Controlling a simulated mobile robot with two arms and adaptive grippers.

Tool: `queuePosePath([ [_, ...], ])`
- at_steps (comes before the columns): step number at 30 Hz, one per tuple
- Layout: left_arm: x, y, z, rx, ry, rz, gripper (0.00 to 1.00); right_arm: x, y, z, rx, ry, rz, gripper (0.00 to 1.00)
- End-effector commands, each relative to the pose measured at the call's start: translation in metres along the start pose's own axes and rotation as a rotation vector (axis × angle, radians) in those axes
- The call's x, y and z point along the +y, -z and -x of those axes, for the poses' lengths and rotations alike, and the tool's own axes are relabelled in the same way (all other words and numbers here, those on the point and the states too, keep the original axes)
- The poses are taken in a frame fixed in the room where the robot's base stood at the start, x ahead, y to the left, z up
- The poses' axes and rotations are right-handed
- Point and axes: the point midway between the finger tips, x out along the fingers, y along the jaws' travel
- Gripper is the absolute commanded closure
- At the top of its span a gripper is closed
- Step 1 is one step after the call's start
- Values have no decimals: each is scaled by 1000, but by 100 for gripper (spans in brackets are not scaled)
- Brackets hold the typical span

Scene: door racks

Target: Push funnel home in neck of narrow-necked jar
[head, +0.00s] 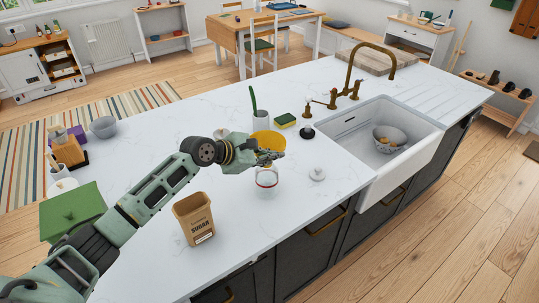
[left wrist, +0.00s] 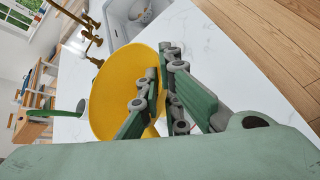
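The yellow funnel (head: 262,137) is above the narrow-necked jar (head: 266,179), a clear jar with some red on it, near the counter's front. My left gripper (head: 270,157) is at the funnel's near side and hides the funnel's lower part and the jar's neck. In the left wrist view the funnel's wide mouth (left wrist: 113,100) shows large and tilted. The fingers of my left gripper (left wrist: 161,85) are close together on its wall, and it seems pinched between them. How deep the spout sits in the neck is hidden. My right gripper is not in view.
A sugar bag (head: 195,217) stands in front left of the jar. A small white lid-like thing (head: 317,173) lies to the right. The sink (head: 395,140) holds a bowl (head: 387,140). A sponge (head: 285,120) and a crock (head: 260,121) are behind.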

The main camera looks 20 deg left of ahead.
Motion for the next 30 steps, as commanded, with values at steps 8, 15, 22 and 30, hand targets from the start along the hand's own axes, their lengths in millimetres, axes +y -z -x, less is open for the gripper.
queuePosePath([
  [8, -4, 5, -4, -1, 0, 2, 100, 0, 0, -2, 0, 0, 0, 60],
  [15, -7, 9, -7, -1, 0, 1, 100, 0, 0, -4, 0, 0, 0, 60],
  [22, -9, 14, -10, -1, 0, 1, 100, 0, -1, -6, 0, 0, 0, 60],
  [30, -12, 18, -13, -1, -1, 1, 100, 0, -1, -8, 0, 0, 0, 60],
])
